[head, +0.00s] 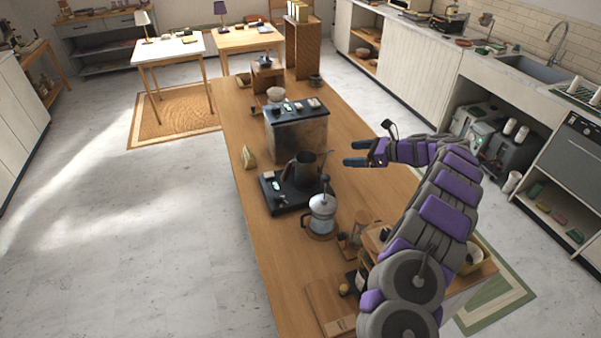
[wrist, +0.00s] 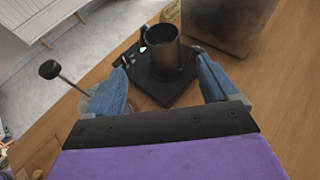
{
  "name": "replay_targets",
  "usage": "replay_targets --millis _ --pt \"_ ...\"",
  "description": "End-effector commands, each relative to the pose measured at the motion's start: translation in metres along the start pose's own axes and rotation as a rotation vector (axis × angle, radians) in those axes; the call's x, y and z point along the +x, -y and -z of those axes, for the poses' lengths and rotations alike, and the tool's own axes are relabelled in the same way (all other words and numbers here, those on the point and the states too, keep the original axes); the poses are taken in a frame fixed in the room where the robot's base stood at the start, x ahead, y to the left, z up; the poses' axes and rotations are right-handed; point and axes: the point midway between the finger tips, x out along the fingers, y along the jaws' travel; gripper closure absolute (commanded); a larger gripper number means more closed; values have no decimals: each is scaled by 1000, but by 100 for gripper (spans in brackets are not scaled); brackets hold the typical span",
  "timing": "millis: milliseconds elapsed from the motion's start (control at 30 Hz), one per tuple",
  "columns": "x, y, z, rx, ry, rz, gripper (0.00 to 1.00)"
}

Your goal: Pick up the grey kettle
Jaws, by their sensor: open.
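The grey kettle (head: 304,169) stands upright on a black scale-like base (head: 284,194) on the wooden counter in the head view. In the wrist view, the kettle (wrist: 164,50) shows as a dark open-topped cylinder on the black base (wrist: 150,88), ahead of my fingertips. My gripper (head: 352,153) is open and empty, to the right of the kettle and apart from it in the head view. In the wrist view, its two blue fingers (wrist: 165,75) are spread wide with the kettle beyond the gap between them. The kettle's handle is not clear.
A glass press pot (head: 322,214) stands close in front of the base; its black knob (wrist: 49,69) rises at the wrist view's left. A dark box-shaped machine (head: 297,133) stands behind the kettle. A wooden board (head: 325,303) lies at the near end. The counter's left edge is close.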

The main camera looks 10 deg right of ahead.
Motion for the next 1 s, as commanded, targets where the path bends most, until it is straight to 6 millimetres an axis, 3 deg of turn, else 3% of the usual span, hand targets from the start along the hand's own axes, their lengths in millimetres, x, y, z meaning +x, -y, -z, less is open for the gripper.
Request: replay_targets --millis 167,700,1000 --pt "10 5 8 15 2 7 13" --pt "109 5 8 13 1 7 13" --pt "125 5 8 14 3 7 13"
